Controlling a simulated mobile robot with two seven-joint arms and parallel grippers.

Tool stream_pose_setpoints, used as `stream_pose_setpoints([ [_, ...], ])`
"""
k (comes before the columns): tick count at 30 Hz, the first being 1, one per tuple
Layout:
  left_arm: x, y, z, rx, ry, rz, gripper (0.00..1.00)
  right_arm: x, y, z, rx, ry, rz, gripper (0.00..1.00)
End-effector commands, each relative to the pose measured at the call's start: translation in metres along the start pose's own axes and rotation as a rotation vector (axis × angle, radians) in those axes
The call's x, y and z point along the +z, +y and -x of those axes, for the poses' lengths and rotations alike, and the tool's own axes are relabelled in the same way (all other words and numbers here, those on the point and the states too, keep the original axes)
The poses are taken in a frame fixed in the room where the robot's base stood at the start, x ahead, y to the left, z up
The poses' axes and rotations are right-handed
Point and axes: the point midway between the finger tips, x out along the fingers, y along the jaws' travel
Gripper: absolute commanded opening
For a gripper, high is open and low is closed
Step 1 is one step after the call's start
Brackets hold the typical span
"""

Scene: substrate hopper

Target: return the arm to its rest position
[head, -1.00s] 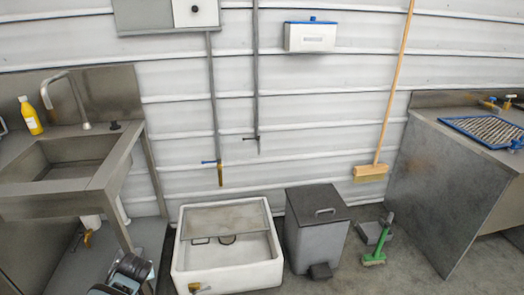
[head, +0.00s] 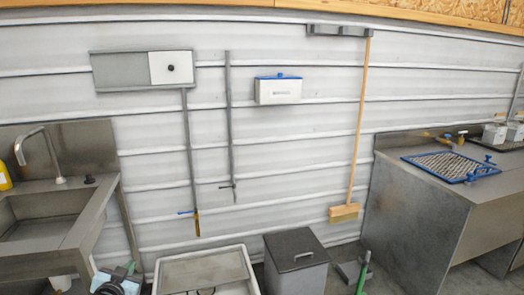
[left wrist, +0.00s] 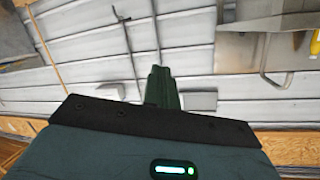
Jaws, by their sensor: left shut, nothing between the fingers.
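My left gripper (head: 130,268) shows at the bottom left of the head view, in front of the sink's right leg and left of the white floor basin. Only its end part is in the picture. In the left wrist view its dark fingers (left wrist: 163,88) are together with nothing between them, pointing towards the ribbed white wall. They appear to touch nothing. The rest of the left arm is outside the head view. My right gripper is in neither view.
The steel sink (head: 72,215) stands at the left. The white basin (head: 250,268) and grey lidded bin (head: 297,270) stand on the floor ahead. A broom (head: 345,212) hangs on the wall. A steel bench (head: 425,210) with a blue-framed grid (head: 450,166) is at the right.

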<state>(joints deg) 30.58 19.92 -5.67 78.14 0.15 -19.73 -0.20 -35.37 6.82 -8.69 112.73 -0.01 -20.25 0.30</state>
Motion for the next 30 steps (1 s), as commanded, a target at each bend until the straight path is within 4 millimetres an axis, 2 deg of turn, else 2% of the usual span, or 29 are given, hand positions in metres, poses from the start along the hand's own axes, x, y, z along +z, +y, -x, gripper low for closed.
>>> stream_pose_setpoints([
  [1,0.023,0.018,0.01,0.025,-0.032,0.005,0.0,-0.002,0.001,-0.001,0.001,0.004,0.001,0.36],
  [5,0.054,0.046,0.033,0.065,-0.067,0.013,0.0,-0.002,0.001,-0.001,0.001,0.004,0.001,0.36],
  [11,0.109,0.097,0.085,0.141,-0.138,0.036,0.0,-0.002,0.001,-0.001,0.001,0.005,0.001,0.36],
  [15,0.153,0.139,0.143,0.205,-0.206,0.066,0.0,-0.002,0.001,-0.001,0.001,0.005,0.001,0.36],
  [21,0.202,0.189,0.239,0.286,-0.311,0.126,0.0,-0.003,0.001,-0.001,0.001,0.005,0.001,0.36],
  [27,0.229,0.222,0.335,0.342,-0.415,0.191,0.0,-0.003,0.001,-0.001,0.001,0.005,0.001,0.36],
  [30,0.233,0.231,0.371,0.357,-0.455,0.219,0.0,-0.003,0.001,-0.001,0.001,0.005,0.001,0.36],
])
